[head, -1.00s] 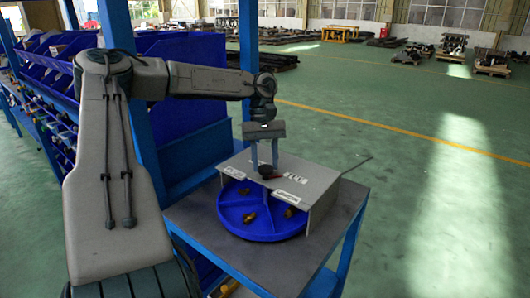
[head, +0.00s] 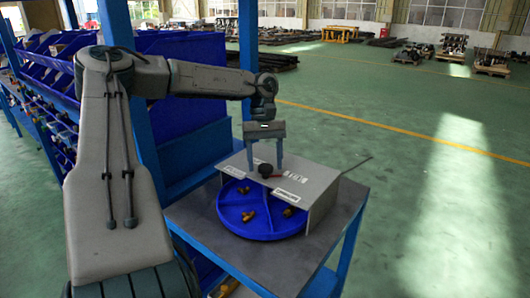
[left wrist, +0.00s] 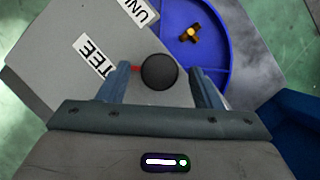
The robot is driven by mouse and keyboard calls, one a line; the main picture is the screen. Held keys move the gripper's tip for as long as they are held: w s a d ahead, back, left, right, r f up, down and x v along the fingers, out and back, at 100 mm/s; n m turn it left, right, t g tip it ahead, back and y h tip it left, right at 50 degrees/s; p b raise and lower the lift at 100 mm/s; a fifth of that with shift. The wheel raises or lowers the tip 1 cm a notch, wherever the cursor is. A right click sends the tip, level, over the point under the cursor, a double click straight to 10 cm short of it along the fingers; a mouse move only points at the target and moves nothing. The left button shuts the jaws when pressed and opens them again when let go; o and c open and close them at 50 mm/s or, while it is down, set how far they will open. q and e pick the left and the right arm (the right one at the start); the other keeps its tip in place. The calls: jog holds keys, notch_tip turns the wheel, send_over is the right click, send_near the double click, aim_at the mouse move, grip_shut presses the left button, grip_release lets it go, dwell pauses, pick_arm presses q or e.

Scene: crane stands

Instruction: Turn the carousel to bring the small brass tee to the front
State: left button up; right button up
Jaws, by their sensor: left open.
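The carousel is a blue round divided tray (head: 262,233) partly under a grey cover plate (head: 318,184). Brass fittings lie in its open compartments: one at the front left (head: 248,216), one at the right (head: 288,212), one further back (head: 243,190). A fitting with a tee-like shape (left wrist: 190,34) shows in the left wrist view. A round black knob (left wrist: 159,71) stands on the cover, its red pointer (left wrist: 136,69) towards the label "TEE" (left wrist: 93,57). My left gripper (head: 265,168) is open, its fingers either side of the knob with gaps. My right gripper is not seen.
The carousel stands on a grey-topped table with a blue frame (head: 190,215). A blue rack with bins (head: 185,60) is close behind my left arm. Another label (left wrist: 138,10) is on the cover. Open green floor lies to the right.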

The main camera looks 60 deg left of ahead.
pick_arm(q)
jog(key=shift+r, duration=0.1)
jog(key=shift+w+a+r, duration=0.1)
jog(key=shift+a+r, duration=0.1)
jog(key=shift+r, duration=0.1)
jog(key=b+v, duration=0.1)
jog(key=v, duration=0.9)
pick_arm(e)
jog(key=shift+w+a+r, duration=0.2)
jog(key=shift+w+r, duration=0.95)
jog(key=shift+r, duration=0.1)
